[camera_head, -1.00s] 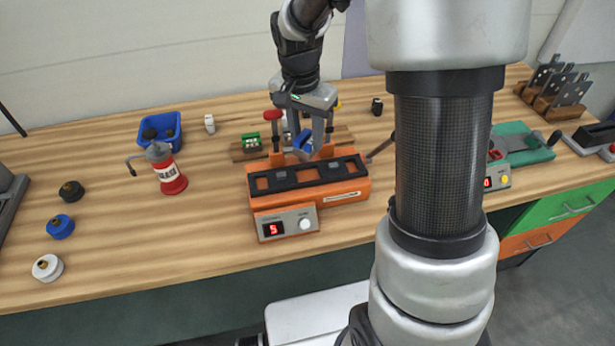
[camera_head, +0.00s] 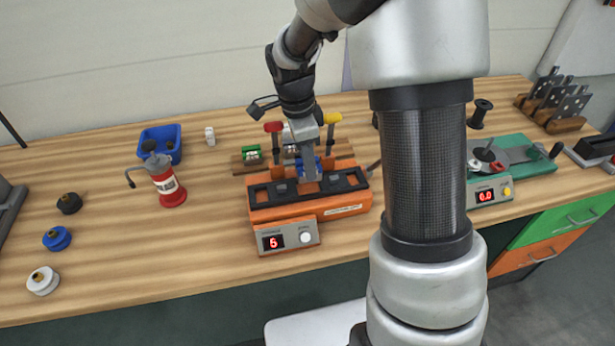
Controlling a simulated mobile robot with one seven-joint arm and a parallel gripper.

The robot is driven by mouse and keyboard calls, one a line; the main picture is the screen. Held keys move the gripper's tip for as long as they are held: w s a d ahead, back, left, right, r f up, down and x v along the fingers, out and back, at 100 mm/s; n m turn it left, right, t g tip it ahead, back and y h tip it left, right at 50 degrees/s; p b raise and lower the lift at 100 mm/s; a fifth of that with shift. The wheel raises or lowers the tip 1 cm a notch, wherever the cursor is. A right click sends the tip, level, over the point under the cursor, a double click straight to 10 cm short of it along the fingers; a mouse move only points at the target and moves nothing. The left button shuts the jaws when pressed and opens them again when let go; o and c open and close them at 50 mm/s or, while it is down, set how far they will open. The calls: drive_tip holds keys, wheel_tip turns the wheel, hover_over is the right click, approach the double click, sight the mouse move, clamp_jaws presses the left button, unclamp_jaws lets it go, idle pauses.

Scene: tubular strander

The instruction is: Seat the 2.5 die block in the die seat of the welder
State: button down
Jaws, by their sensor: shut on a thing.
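My gripper (camera_head: 309,172) is shut on a blue die block (camera_head: 318,164), with its fingers pointing down over the middle of the orange welder (camera_head: 340,202). I cannot read a size on the block. The block is low between the black frames on top of the welder. The gripper hides most of the block and the die seat, so I cannot tell whether the block touches the seat. A green die block (camera_head: 251,154) stands in the wooden rack (camera_head: 239,166) behind the welder.
A green device (camera_head: 528,154) is on the right. Bare table lies left of the welder.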

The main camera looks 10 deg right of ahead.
drive_tip(key=shift+f, duration=2.4)
drive_tip(key=c, duration=1.2)
unclamp_jaws()
